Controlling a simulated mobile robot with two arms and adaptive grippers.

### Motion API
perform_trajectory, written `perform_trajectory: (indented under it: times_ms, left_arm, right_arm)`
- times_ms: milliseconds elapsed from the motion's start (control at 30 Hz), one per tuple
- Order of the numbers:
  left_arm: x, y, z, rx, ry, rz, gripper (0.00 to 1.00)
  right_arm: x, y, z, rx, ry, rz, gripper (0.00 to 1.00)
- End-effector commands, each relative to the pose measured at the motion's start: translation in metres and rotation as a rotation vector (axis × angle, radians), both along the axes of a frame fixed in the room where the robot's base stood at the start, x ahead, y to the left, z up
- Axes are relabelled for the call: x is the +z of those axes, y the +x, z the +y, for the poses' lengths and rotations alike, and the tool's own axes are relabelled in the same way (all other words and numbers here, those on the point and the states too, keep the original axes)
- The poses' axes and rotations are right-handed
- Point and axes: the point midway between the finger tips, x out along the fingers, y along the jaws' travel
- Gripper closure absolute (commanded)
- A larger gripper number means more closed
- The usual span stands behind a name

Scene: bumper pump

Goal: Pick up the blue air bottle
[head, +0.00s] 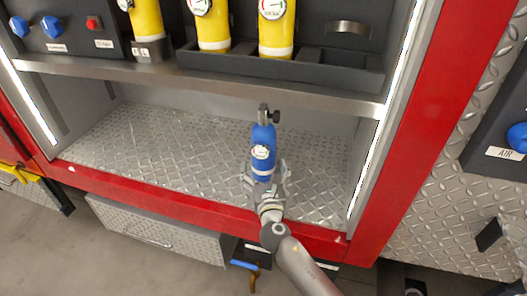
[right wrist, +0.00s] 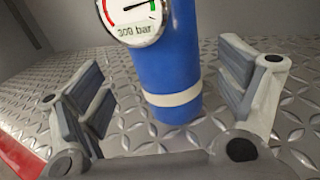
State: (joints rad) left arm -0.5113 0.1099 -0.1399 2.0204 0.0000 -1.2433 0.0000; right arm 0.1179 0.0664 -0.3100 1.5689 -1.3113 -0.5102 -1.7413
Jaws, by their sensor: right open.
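The blue air bottle (head: 264,140) stands upright on the diamond-plate floor of the lower compartment in the head view. It has a dark valve on top, a round gauge and a pale band. In the right wrist view the bottle (right wrist: 168,72) rises between the open fingers, its gauge reading "300 bar". My right gripper (head: 265,178) is open at the lower part of the bottle, one finger on each side. In the right wrist view the gripper (right wrist: 165,105) shows gaps between both finger pads and the bottle. My left gripper is not in view.
Yellow bottles (head: 212,30) stand in a dark rack on the metal shelf (head: 200,80) above. A red frame (head: 170,190) edges the compartment at the front and right. The diamond-plate floor (head: 150,140) left of the bottle is clear.

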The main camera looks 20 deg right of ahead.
Motion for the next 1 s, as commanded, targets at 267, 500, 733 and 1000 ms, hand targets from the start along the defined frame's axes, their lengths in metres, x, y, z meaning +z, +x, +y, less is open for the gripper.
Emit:
perform_trajectory:
  times_ms: [267,500,733,1000]
  left_arm:
    - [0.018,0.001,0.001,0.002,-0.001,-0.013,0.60]
    - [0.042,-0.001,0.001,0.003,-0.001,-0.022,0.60]
    - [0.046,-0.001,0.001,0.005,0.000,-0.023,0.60]
    - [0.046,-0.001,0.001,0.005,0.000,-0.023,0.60]
  right_arm:
    - [-0.001,0.027,-0.011,-0.002,0.002,-0.001,0.11]
    - [-0.001,0.053,-0.017,-0.001,0.003,-0.001,0.11]
    - [0.000,0.055,-0.018,0.000,0.003,0.000,0.11]
    - [0.000,0.055,-0.018,0.000,0.003,0.000,0.38]
